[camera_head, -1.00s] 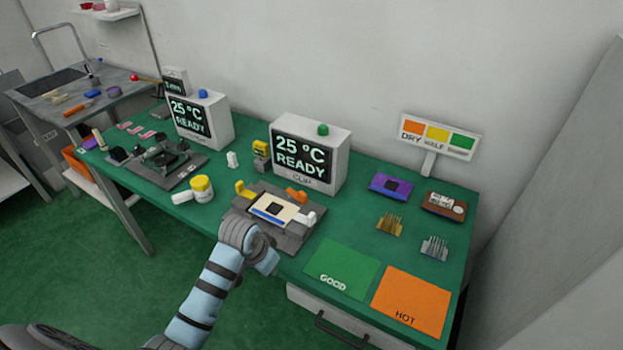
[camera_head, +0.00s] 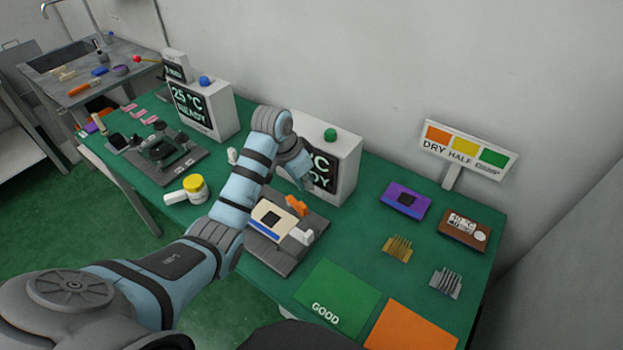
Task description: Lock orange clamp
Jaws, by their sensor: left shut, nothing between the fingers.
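The orange clamp (camera_head: 297,206) is a small lever at the back edge of a grey fixture (camera_head: 314,222). A cream board with a dark square (camera_head: 269,220) lies in the fixture. A white clamp (camera_head: 302,236) is at the fixture's right side. My left gripper (camera_head: 307,182) is shut and empty, pointing down just above and behind the orange clamp, in front of the monitor. A gap shows between them, though depth is hard to judge. My left forearm hides the fixture's left part. My right gripper is out of view.
A white monitor (camera_head: 343,165) with a green button stands close behind the fixture. The green GOOD mat (camera_head: 338,295), purple board (camera_head: 405,200) and brown box (camera_head: 464,230) are right.

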